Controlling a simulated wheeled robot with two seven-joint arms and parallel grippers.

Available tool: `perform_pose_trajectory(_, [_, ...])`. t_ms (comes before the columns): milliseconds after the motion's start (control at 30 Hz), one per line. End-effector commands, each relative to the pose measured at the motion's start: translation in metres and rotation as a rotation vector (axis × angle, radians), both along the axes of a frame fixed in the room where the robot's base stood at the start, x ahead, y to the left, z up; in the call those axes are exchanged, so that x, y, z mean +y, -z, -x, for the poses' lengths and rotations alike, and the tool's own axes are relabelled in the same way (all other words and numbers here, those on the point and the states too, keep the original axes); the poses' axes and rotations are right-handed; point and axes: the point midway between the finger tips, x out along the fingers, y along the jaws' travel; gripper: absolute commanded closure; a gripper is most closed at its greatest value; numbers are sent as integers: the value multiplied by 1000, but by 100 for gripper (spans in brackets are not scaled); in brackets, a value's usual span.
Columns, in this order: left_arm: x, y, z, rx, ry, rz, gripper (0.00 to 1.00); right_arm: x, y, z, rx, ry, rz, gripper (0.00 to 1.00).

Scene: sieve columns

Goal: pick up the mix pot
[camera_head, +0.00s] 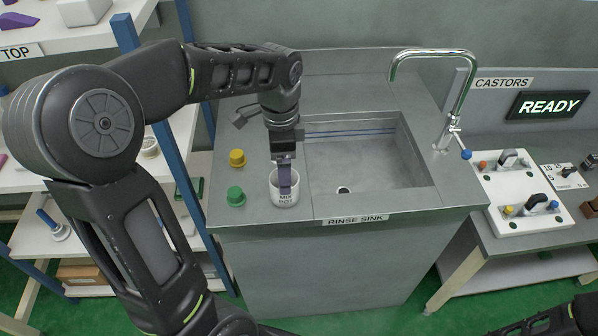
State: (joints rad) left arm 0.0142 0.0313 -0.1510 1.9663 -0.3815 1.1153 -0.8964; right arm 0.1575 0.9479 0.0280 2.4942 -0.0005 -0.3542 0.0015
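The mix pot (285,201) is a small white cup labelled "MIX POT". It stands upright on the left part of the grey sink counter, left of the basin. My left arm comes in from the left and its gripper (285,186) points down at the pot. A purplish finger overlaps the pot's mouth and front wall, and hides part of the rim. Only one finger shows clearly, so I cannot tell whether the gripper is closed on the wall. Dark parts of my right arm show at the bottom right edge, but its gripper is out of view.
A yellow knob (237,158) and a green knob (236,196) sit left of the pot. The rinse sink basin (365,165) is empty, with a tap (452,125) at its right. A blue-posted shelf (177,165) stands left. White castor boards (515,192) lie right.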

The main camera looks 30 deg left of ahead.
Motion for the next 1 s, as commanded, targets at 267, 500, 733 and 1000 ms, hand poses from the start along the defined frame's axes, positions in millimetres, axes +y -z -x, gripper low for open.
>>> perform_pose_trajectory(267, [0, 0, 0, -1, -1, 1, 16, 0, 0, 1, 2, -1, 0, 64])
perform_pose_trajectory(500, [0, 11, 0, 2, -1, 0, 16, 0, -1, 1, 1, 0, 0, 64])
perform_pose_trajectory(733, [0, 27, 0, -1, -1, 1, 16, 0, -2, 1, 1, 1, 1, 64])
perform_pose_trajectory(1000, [0, 28, 0, 1, -1, 1, 16, 0, -2, 1, 2, 0, 1, 64])
